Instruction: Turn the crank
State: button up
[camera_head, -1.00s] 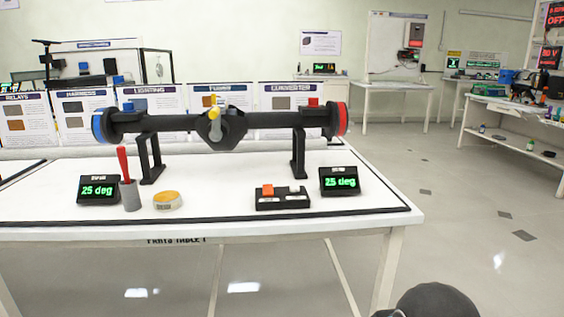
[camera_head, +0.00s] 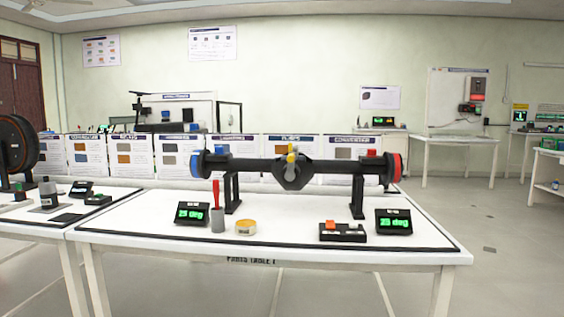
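A black axle rig (camera_head: 250,165) stands on two black supports on a white table (camera_head: 300,265). It has a blue left end (camera_head: 197,164) and a red right end (camera_head: 396,167). A rounded housing (camera_head: 293,175) sits mid-axle. A small yellow piece (camera_head: 291,150) stands upright there, and it looks like the crank's handle. Green-lit displays stand at left (camera_head: 191,214) and right (camera_head: 393,222); the digits are small, the right one reading about 23 or 25 deg. My gripper is not in view.
Another table (camera_head: 40,225) adjoins at left. Open floor (camera_head: 500,250) lies at right.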

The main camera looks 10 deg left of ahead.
aim_at(290, 175)
jog(key=u, duration=1.95)
jog(key=i, duration=0.95)
jog(key=z, duration=1.2)
